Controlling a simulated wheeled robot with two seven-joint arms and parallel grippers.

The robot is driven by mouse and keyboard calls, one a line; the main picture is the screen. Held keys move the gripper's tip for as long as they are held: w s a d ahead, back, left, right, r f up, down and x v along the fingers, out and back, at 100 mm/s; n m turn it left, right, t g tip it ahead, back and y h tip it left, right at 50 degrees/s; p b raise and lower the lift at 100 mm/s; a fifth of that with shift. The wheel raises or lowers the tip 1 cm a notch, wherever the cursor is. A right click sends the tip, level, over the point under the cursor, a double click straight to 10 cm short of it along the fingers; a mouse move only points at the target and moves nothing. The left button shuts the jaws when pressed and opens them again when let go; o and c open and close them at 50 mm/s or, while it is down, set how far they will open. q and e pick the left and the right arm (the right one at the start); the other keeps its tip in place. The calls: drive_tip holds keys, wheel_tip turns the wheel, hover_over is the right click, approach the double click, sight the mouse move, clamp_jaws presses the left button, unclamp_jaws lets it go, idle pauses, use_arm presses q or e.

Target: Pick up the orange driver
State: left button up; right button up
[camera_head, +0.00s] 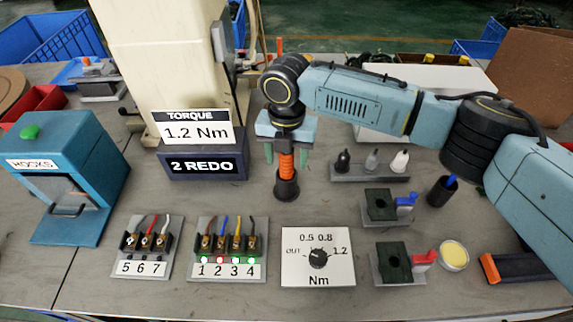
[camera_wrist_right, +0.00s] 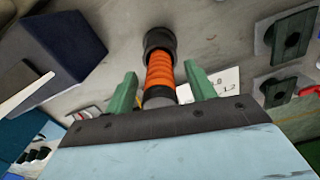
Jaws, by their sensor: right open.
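The orange driver (camera_head: 286,165) stands upright with its black lower end in a dark holder (camera_head: 286,188) in the middle of the table. My right gripper (camera_head: 285,158) is above it, pointing down, with its two green fingers open on either side of the driver. In the right wrist view the driver's orange ribbed grip (camera_wrist_right: 160,72) lies between the open fingers (camera_wrist_right: 160,88), with visible gaps at the sides. My left gripper is not in view.
A torque sign box (camera_head: 202,164) stands left of the driver. A rack with small bottles (camera_head: 365,178) is to the right. Numbered terminal blocks (camera_head: 228,268) and a dial plate (camera_head: 318,275) lie in front. Green-black fixtures (camera_head: 392,205) stand at right.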

drive_tip(key=c, duration=1.1)
drive_tip(key=shift+c, duration=0.3)
drive_tip(key=shift+r, duration=0.1)
